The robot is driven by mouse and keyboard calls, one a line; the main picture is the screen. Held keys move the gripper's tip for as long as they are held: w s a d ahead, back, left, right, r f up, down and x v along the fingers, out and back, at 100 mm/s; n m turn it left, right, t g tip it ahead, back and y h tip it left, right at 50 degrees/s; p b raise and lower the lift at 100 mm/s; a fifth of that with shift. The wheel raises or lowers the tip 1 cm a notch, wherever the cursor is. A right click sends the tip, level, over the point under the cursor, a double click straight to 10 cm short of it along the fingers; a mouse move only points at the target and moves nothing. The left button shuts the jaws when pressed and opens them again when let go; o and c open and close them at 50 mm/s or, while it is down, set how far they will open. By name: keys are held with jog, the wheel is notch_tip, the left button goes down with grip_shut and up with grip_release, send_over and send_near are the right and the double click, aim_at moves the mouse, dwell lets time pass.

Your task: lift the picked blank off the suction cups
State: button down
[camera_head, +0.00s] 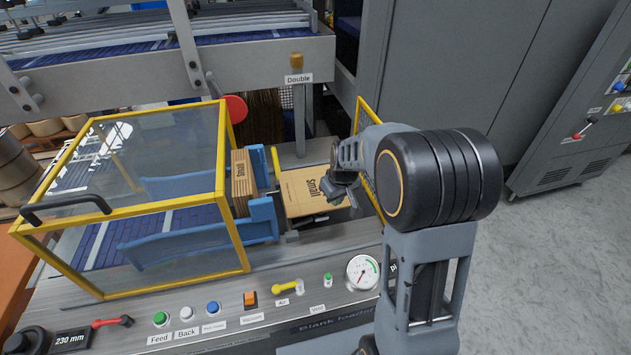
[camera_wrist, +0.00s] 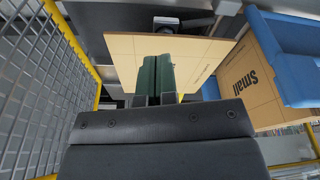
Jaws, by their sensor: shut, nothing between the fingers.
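The picked blank, a tan cardboard sheet marked "Small" (camera_head: 301,196), lies tilted in the gap right of the blue magazine guides. In the wrist view the blank (camera_wrist: 122,48) spreads across behind my fingertips. My gripper (camera_head: 327,188) is at the blank's right part, in front of its face. In the wrist view its two green-padded fingers (camera_wrist: 156,78) are together with nothing between them. Whether the fingertips touch the blank I cannot tell. The suction cups are not visible, and whether they hold the blank I cannot tell.
The remaining blanks (camera_head: 242,180) stand between blue guides (camera_head: 263,218) on the left, also close in the wrist view (camera_wrist: 251,86). A yellow-framed clear guard (camera_head: 222,150) covers the magazine. A yellow-edged mesh panel (camera_wrist: 35,80) stands close on the wrist view's left. The control panel with a gauge (camera_head: 363,273) lies in front.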

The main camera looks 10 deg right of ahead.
aim_at(315, 187)
jog(key=shift+n+g, duration=0.3)
jog(key=shift+n, duration=0.1)
jog(key=w+f, duration=0.1)
jog(key=f, duration=0.1)
jog(key=w+d+f, duration=0.1)
jog(key=f, duration=0.1)
jog(key=w+f, duration=0.1)
jog(key=f, duration=0.1)
jog(key=shift+w+d, duration=0.35)
jog(key=shift+w, duration=0.05)
jog(key=shift+w+f, duration=0.2)
jog(key=shift+w, duration=0.1)
jog(key=w+a+p, duration=0.1)
jog(key=w, duration=0.2)
jog(key=w+a+p, duration=0.1)
jog(key=w, duration=0.3)
jog(key=w+a+p, duration=0.1)
jog(key=w+a, duration=0.1)
jog(key=w, duration=0.2)
jog(key=shift+s+f+p, duration=0.15)
jog(key=shift+f+p, duration=0.3)
jog(key=shift+p, duration=0.05)
jog(key=shift+f+b, duration=0.4)
jog(key=shift+b, duration=0.15)
jog(key=shift+s, duration=0.1)
